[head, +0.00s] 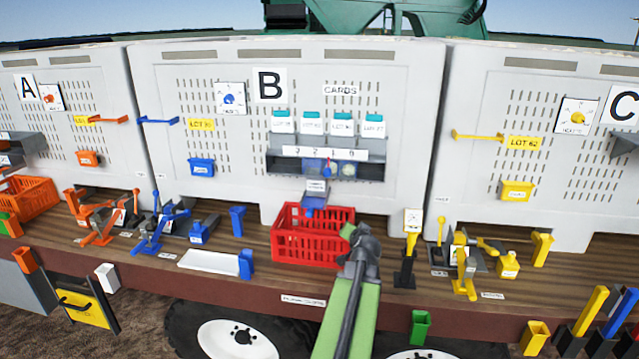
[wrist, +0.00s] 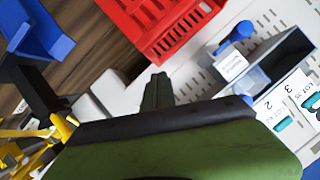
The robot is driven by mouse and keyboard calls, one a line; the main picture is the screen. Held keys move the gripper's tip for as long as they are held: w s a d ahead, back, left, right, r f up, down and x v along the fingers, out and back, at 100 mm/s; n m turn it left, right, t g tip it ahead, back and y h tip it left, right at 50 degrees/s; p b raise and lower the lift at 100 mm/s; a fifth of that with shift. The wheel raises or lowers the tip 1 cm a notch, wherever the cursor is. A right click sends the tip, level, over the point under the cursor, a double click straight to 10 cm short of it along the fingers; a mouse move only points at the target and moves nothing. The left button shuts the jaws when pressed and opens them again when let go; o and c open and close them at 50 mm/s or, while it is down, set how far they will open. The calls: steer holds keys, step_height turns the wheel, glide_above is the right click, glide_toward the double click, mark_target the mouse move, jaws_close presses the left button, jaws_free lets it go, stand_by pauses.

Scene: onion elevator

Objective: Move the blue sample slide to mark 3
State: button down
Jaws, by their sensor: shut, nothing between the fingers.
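The blue sample slide (head: 313,201) juts out below the grey tray under panel B, with a small white label above it. In the wrist view a blue handle-like part (wrist: 241,31) shows beside a white label at the tray's end. The number strip (head: 318,153) above the tray reads 3, 2, 1, 0 from left to right, so mark 3 (head: 289,151) is at the left end. My gripper (head: 352,232) is shut and empty, over the right end of the red crate, below and right of the slide. In the wrist view its dark tip (wrist: 157,92) is apart from the slide.
The red crate (head: 290,250) stands on the wooden deck just below the slide. Blue levers (head: 160,228) stand to the left, a yellow-topped black stand (head: 406,262) and yellow levers (head: 463,265) to the right. Cards (head: 312,124) hang above the tray.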

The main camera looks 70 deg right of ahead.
steer(key=s+d+n+g+h, duration=0.1)
steer(key=s+d+n+g, duration=0.1)
steer(key=n+g, duration=0.85)
steer(key=n+t+h, duration=0.2)
steer(key=n+h, duration=0.4)
steer(key=n, duration=0.5)
glide_toward(329, 168)
steer(key=s+f, duration=0.4)
steer(key=s, duration=0.1)
steer(key=w+a+n+t, duration=0.25)
steer(key=w+a, duration=0.25)
steer(key=w, duration=0.5)
steer(key=shift+m, duration=0.5)
steer(key=d, duration=0.7)
steer(key=d+r, duration=0.1)
steer(key=d, duration=0.2)
steer(key=shift+s+d+r+p, duration=0.1)
steer(key=shift+s+d+p, duration=0.1)
steer(key=shift+p, duration=0.15)
steer(key=s, duration=0.1)
steer(key=s+r+p, duration=0.1)
steer(key=s, duration=0.1)
steer(key=shift+s+d, duration=0.15)
steer(key=shift+s, duration=0.05)
